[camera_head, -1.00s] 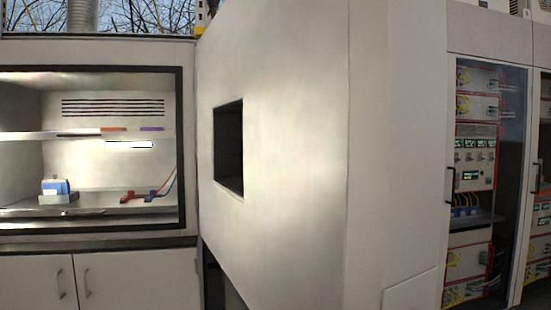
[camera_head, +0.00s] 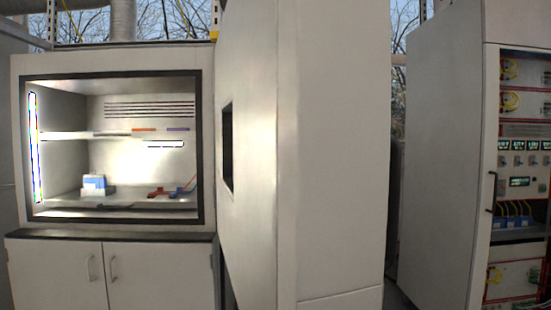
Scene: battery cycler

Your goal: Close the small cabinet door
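No small door standing open shows in the head view. A large white cabinet (camera_head: 330,160) fills the middle, seen from its corner. Its left face has a dark recessed opening (camera_head: 228,150); I cannot tell whether a door belongs to it. Two white lower doors with handles, a left one (camera_head: 60,275) and a right one (camera_head: 150,275), sit under the lit enclosure at the left, and both look shut. Neither of my grippers is in view.
The lit enclosure (camera_head: 208,150) holds a shelf and a blue-and-white box (camera_head: 94,185). An equipment rack (camera_head: 445,150) with a dark handle stands at the right. A narrow gap separates it from the white cabinet.

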